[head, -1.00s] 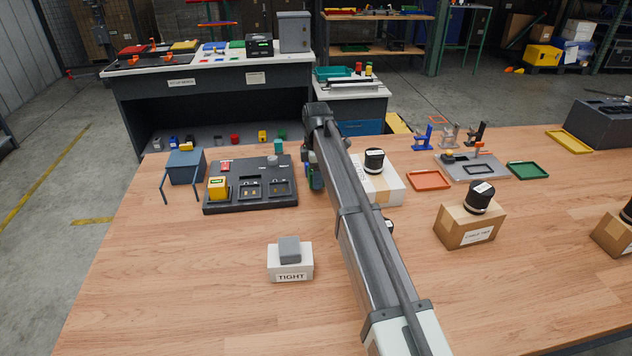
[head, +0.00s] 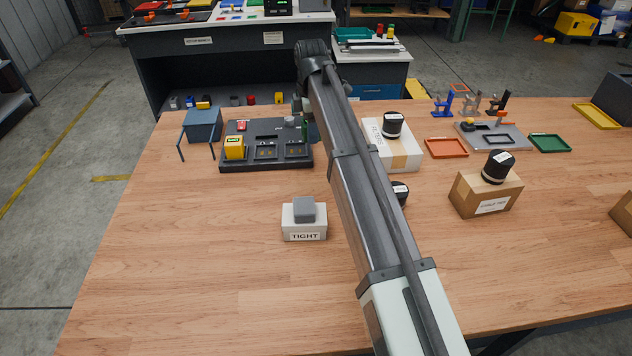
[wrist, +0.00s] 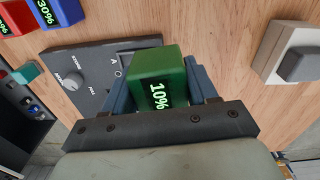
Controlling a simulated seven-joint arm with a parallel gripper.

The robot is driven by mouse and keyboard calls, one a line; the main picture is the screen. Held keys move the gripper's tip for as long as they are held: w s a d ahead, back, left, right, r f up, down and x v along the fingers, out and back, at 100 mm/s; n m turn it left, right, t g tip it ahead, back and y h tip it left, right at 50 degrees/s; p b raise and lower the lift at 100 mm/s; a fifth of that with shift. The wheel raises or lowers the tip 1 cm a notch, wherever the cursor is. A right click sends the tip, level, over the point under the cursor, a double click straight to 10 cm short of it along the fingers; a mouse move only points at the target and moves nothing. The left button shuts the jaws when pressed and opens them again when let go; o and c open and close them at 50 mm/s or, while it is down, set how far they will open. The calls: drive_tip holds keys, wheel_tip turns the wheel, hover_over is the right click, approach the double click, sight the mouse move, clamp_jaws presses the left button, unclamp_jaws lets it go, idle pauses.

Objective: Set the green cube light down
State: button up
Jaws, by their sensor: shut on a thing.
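The green cube light (wrist: 157,66), marked 10%, sits between the blue fingers of my gripper (wrist: 163,88) in the wrist view. My gripper is shut on it. A dark panel (wrist: 100,58) with a grey knob shows behind and left of the cube. I cannot tell how high the cube is above it. In the head view my arm covers most of the gripper; a small green patch shows beside the arm's far end, at the right side of the dark panel board (head: 236,163).
A yellow cube (head: 234,150) stands on the board. Blue (wrist: 58,10) and red (wrist: 18,16) cubes are at the wrist view's upper left. A white box marked TIGHT (head: 304,236) with a grey block stands in front.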

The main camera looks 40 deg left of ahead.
hover_over(316, 183)
drive_tip(key=f, duration=0.1)
drive_tip(key=shift+m, duration=0.5)
drive_tip(key=shift+s+f, duration=0.1)
drive_tip(key=shift+f, duration=4.85)
drive_tip(key=shift+f, duration=0.1)
drive_tip(key=o, duration=1.2)
drive_tip(key=shift+f, duration=0.1)
wheel_tip(316, 183, up, 12)
drive_tip(key=shift+r, duration=0.2)
